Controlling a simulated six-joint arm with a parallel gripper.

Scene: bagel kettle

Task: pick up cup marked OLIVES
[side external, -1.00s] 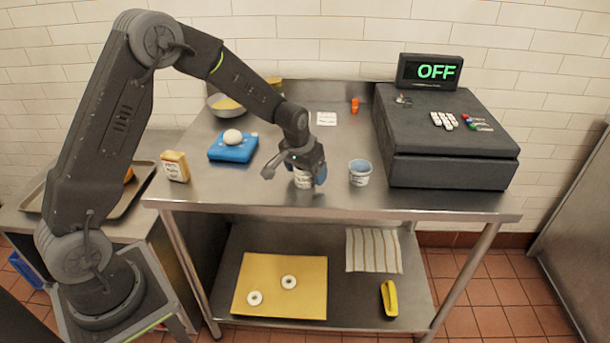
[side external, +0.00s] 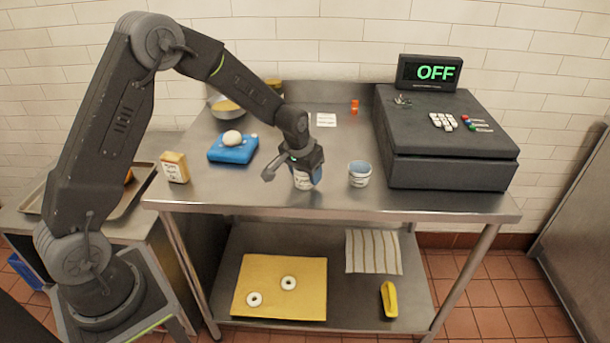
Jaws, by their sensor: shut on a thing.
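A white and blue cup (side external: 304,182) with dark print stands near the front of the steel table. My gripper (side external: 304,172) is over it from above and shut on it; the fingers and the cup's rim are partly hidden by the gripper body. A second, similar cup (side external: 359,174) with a blue rim stands upright to the right, apart from the gripper. The print on both cups is too small to read, so I cannot tell which is marked OLIVES. I cannot tell whether the held cup is clear of the table.
The dark cash register (side external: 450,140) fills the right of the table (side external: 240,194). A blue block (side external: 232,153) with a white ball, a labelled carton (side external: 175,167) and a bowl (side external: 222,107) are at left. A white card (side external: 326,120) and orange item (side external: 354,107) lie behind.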

